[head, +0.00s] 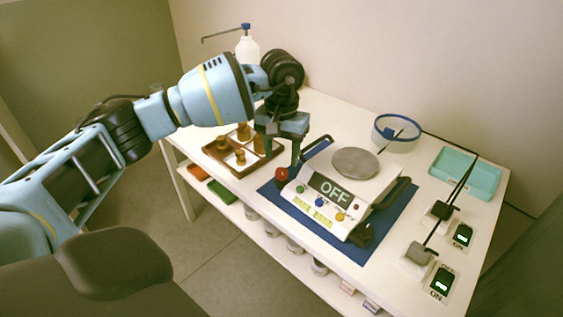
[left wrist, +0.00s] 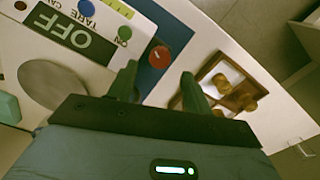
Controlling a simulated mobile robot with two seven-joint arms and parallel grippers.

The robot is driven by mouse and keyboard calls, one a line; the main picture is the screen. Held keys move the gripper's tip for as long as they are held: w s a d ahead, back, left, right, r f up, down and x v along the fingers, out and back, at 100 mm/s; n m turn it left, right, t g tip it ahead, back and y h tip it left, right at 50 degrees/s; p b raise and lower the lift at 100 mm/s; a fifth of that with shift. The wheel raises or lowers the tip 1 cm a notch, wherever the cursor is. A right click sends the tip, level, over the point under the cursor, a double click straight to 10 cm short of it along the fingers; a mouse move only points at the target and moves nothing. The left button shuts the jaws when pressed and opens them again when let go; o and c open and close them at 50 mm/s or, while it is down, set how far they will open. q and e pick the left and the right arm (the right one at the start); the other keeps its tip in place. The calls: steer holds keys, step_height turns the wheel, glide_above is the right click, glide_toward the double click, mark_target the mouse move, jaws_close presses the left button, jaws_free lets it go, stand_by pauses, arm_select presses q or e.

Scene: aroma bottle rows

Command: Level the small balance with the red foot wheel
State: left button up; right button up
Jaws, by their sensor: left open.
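The small white balance (head: 371,189) stands on a blue mat (head: 349,250), with a round grey pan (head: 355,163) and a display reading OFF (head: 334,190). Its red foot wheel (head: 281,174) is at the balance's left front corner. My left gripper (head: 283,152) is open, pointing down just above and behind the wheel. In the left wrist view the red wheel (left wrist: 161,57) shows between and just beyond the two open fingertips (left wrist: 158,78); I see no contact. A level bubble cannot be made out. My right gripper is not in view.
A wooden tray (head: 221,161) with brass weights stands left of the balance, close to my gripper. Two plugs with ON switches (head: 462,235) are at the right.

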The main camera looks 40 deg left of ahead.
mark_target(281, 171)
arm_select(q)
steer(key=shift+r, duration=1.7)
steer(key=shift+s+f, duration=0.1)
